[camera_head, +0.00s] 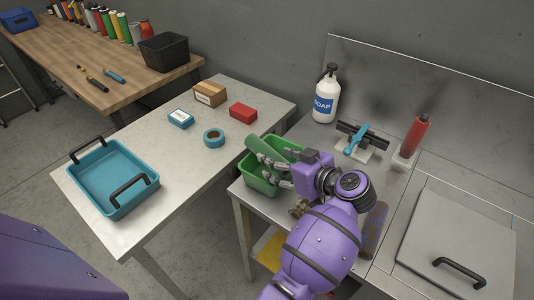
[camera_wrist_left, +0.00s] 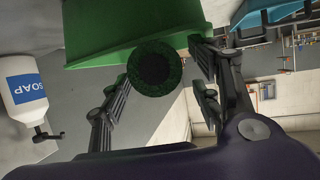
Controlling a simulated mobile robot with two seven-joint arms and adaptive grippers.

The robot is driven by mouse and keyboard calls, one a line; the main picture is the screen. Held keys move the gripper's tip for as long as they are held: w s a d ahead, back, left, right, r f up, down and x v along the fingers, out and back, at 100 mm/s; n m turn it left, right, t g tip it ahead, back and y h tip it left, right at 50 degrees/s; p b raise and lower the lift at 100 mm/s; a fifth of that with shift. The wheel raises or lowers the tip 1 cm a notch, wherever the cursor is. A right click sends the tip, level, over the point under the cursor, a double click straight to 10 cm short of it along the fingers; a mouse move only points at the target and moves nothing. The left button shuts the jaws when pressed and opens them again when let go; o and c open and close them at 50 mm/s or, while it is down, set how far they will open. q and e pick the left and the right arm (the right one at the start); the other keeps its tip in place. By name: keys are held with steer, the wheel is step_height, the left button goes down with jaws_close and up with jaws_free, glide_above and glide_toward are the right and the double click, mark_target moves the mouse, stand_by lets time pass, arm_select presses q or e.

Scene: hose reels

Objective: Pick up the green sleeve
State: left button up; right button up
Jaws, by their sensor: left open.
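The green sleeve (camera_head: 262,150) is a tube lying tilted at the green bin (camera_head: 262,187) in the head view. In the left wrist view the round dark end of the sleeve (camera_wrist_left: 155,68) shows between the fingers. The green bin (camera_wrist_left: 110,28) is behind it. My left gripper (camera_head: 265,167) is open at the bin, its fingers close to the sleeve. In the left wrist view the gripper (camera_wrist_left: 160,75) has a finger on each side of the sleeve, with gaps visible. Whether a finger touches it is unclear. My right gripper is not in view.
A soap bottle (camera_head: 326,95), a blue-handled fixture (camera_head: 357,140) and a red cylinder (camera_head: 415,137) stand on the metal counter. The white table holds a teal tray (camera_head: 88,205), tape (camera_head: 213,138) and small boxes. Its front middle is clear.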

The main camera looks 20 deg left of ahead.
mark_target(271, 155)
arm_select(q)
steer(key=x, duration=0.3)
steer(key=shift+w+a, duration=0.2)
steer(key=shift+a, duration=0.15)
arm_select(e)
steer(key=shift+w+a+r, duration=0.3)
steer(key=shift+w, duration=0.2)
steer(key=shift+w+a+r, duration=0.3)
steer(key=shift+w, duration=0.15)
arm_select(q)
steer(key=shift+a, duration=0.1)
steer(key=c, duration=1.4)
steer(key=shift+o, duration=0.2)
steer(key=shift+r, duration=0.15)
step_height(271, 155, up, 9)
steer(key=shift+f+p, duration=0.2)
steer(key=shift+p, duration=0.25)
steer(key=shift+r, duration=0.55)
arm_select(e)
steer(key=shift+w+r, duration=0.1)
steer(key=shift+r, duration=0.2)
